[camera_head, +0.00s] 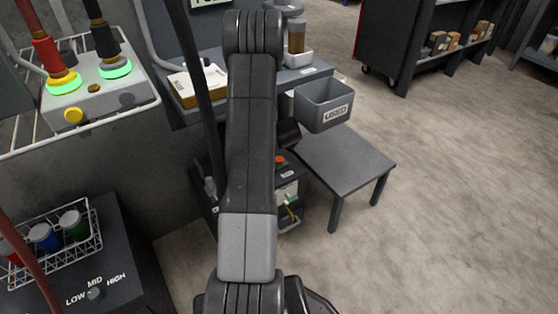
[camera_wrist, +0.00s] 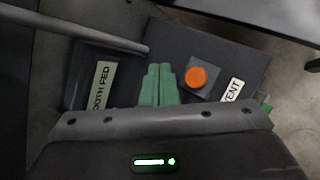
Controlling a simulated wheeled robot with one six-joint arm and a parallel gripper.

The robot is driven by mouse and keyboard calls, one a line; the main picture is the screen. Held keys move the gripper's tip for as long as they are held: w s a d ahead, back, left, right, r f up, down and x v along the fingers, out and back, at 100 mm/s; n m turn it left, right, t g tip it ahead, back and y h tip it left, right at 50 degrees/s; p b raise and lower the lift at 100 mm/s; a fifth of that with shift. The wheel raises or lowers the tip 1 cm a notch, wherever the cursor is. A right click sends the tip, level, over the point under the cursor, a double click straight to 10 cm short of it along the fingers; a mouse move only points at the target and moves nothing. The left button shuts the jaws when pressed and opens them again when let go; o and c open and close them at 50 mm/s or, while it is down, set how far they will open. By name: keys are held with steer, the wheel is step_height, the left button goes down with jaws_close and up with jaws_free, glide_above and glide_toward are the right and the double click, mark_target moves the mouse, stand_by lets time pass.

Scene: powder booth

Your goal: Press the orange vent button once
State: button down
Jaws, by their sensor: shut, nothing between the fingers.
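The orange vent button (camera_wrist: 196,77) is a round cap on a small grey base in the wrist view. A white label (camera_wrist: 232,89) reading "VENT", partly cut off, lies to its lower right. The green fingertips of my gripper (camera_wrist: 159,72) are shut together with nothing between them. In the picture they are just left of the button, apart from it; the height gap is hard to tell. In the head view the button (camera_head: 280,159) shows small beside my arm, on a dark unit (camera_head: 288,172) partly hidden by the arm.
A second label (camera_wrist: 102,85), partly readable, sits on the panel at left, with a grey rod (camera_wrist: 95,33) above it. In the head view a low grey table (camera_head: 345,160) stands right of the unit, with a grey bin (camera_head: 323,103) above. Open floor lies further right.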

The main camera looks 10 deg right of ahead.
step_height(320, 180, down, 6)
steer(key=b, duration=0.3)
steer(key=shift+f+b, duration=0.2)
steer(key=shift+b, duration=0.1)
steer(key=shift+f+b, duration=0.55)
steer(key=shift+b, duration=0.2)
steer(key=shift+f+b, duration=0.2)
steer(key=shift+b, duration=0.1)
stand_by(0.9)
steer(key=shift+f+b, duration=0.25)
steer(key=shift+b, duration=0.25)
steer(key=shift+f+b, duration=0.3)
steer(key=shift+f, duration=0.15)
stand_by(0.5)
stand_by(0.4)
steer(key=shift+r+p, duration=0.3)
steer(key=shift+r, duration=0.6)
steer(key=shift+r, duration=0.15)
